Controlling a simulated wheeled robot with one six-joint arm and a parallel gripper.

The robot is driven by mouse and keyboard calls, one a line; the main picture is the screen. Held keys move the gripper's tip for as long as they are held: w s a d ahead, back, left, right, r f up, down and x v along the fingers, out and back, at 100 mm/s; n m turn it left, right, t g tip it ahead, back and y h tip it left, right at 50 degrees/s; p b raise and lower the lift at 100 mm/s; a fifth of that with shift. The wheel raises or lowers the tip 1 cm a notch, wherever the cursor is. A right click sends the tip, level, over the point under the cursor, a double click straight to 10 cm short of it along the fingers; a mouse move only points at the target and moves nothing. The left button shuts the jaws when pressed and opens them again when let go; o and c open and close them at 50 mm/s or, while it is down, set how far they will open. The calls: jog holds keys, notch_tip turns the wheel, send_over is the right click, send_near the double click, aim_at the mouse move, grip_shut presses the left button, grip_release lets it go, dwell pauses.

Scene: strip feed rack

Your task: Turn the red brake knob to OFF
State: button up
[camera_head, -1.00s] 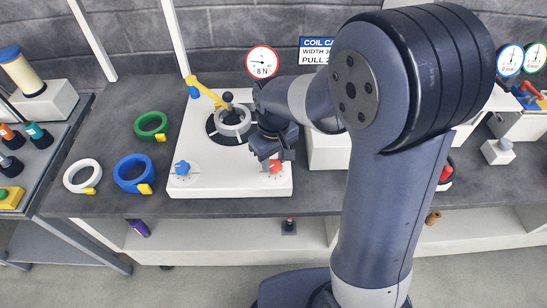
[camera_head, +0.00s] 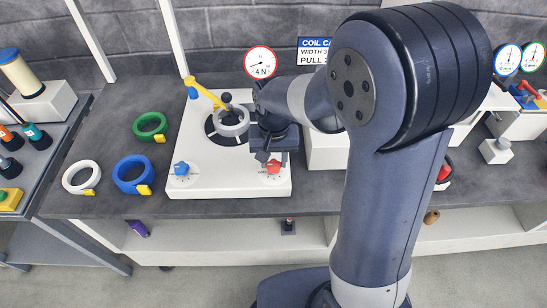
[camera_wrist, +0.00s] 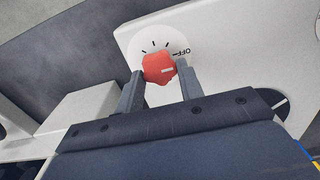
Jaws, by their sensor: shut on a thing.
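The red brake knob (camera_wrist: 158,67) sits on a round white dial with black tick marks and the word OFF (camera_wrist: 181,52). Its white pointer line lies toward the right in the wrist view, close to the OFF side; I cannot tell if it lines up exactly. My gripper (camera_wrist: 160,71) has one finger on each side of the knob and is shut on it. In the head view the red knob (camera_head: 274,167) is at the front right corner of the white feed unit (camera_head: 225,187), with my gripper (camera_head: 268,155) over it.
A blue knob (camera_head: 181,168) is at the unit's front left. A grey-white coil (camera_head: 232,122) and a yellow arm (camera_head: 203,92) are on top. Green (camera_head: 151,126), blue (camera_head: 133,174) and white (camera_head: 80,177) rings lie to the left. The gauge (camera_head: 261,63) reads 4 N.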

aim_at(274, 163)
dwell(0.4)
jog(key=o, duration=1)
notch_tip(274, 163, up, 11)
jog(key=shift+f, duration=0.15)
notch_tip(274, 163, down, 11)
jog(key=shift+r, duration=0.1)
dwell(0.5)
jog(key=shift+r, duration=0.1)
